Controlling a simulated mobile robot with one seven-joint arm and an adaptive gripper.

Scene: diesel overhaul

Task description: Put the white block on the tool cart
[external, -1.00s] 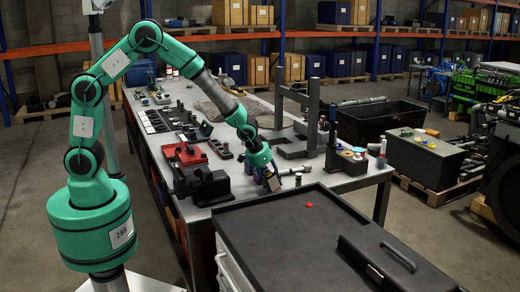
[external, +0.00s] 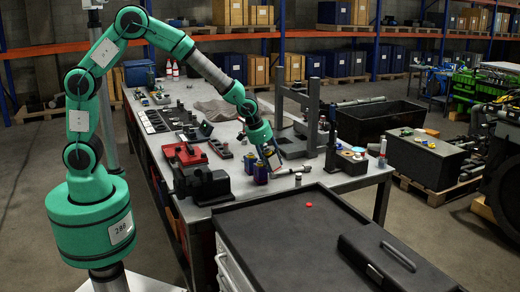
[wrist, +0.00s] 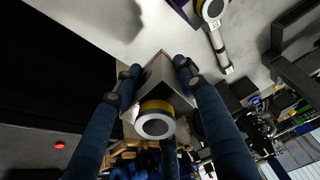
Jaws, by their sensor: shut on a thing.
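The white block (wrist: 147,77) is between the two dark blue fingers of my gripper (wrist: 157,72) in the wrist view. The fingers are shut on it from both sides. A round piece with a white face and yellow band (wrist: 155,122) shows right against the block in that view; I cannot tell whether it is part of it. In the external view my gripper (external: 272,160) is above the near end of the workbench, and the block is small and hard to make out. The tool cart (external: 285,245) stands in front of the bench, with a dark flat top.
A small red piece (external: 309,205) and a black case (external: 385,258) lie on the cart top. A red tool box (external: 184,153) and dark grey stand (external: 313,115) are nearby. The cart's middle is clear.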

